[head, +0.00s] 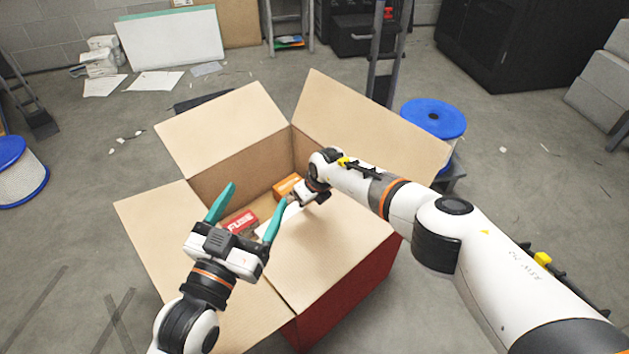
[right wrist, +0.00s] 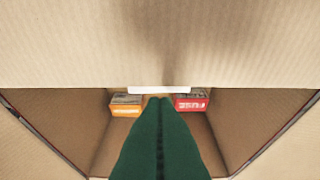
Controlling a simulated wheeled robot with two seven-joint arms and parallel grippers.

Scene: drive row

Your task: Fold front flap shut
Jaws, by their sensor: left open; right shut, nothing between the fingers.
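The open cardboard box (head: 338,300) has red outer walls and stands on the floor in the head view. Its near-right flap (head: 335,240) lies inward over part of the opening, roughly level. The near-left flap (head: 155,235) spreads outward. I cannot tell which one is called front. My left gripper (head: 258,193) is open and empty above the opening. My right gripper is at the inner edge of the near-right flap; its shut green fingers show in the right wrist view (right wrist: 160,105), with a flap (right wrist: 160,40) across the top. I cannot tell if they touch it.
Inside the box are a red FUSE carton (head: 240,222) and an orange carton (head: 287,187). The back-left flap (head: 222,130) and back-right flap (head: 370,120) stand open. A blue-topped spool (head: 433,117) stands behind at the right.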

